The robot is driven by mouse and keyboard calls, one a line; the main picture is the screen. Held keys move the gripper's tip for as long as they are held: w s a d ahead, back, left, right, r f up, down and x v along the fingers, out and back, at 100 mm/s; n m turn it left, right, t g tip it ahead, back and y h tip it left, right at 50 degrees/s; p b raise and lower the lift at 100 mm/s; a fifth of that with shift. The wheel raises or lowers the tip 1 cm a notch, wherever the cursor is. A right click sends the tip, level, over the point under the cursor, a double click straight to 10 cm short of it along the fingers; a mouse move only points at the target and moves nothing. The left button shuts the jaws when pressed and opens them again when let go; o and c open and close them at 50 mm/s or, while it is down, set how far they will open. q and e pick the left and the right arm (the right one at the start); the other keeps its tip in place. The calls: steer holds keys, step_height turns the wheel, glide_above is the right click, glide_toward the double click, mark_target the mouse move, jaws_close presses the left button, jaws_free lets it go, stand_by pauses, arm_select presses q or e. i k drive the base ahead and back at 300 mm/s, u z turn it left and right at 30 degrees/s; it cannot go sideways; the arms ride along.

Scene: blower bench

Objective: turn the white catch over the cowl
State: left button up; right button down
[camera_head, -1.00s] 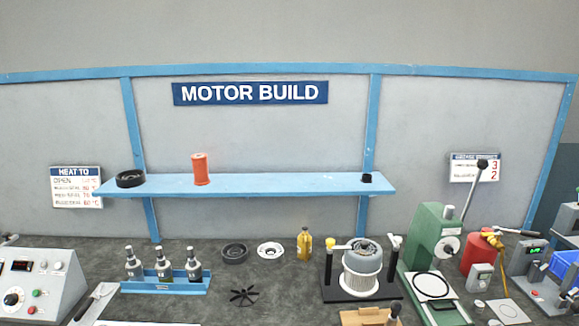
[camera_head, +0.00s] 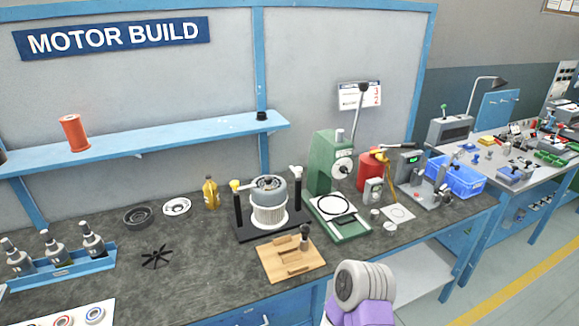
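The white catch (camera_head: 296,172) stands on top of the right post of a black stand (camera_head: 243,216). A yellow catch (camera_head: 236,186) tops the left post. Between the posts sits a grey motor unit with a pale ribbed lower part (camera_head: 270,214). Its rounded grey upper part (camera_head: 265,193) looks like the cowl, with a darker piece on top. The white catch looks to be at the side of the cowl; whether it reaches over the rim is too small to tell.
A wooden block with a dark-handled tool (camera_head: 292,262) lies in front of the stand. A green lever press (camera_head: 326,165) stands close on the right, a yellow bottle (camera_head: 210,193) on the left. A black fan wheel (camera_head: 156,257) lies on open bench at the left.

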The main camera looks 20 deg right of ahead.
mark_target(297, 171)
steer(key=z, duration=2.3)
steer(key=i, duration=1.65)
steer(key=u, duration=2.8)
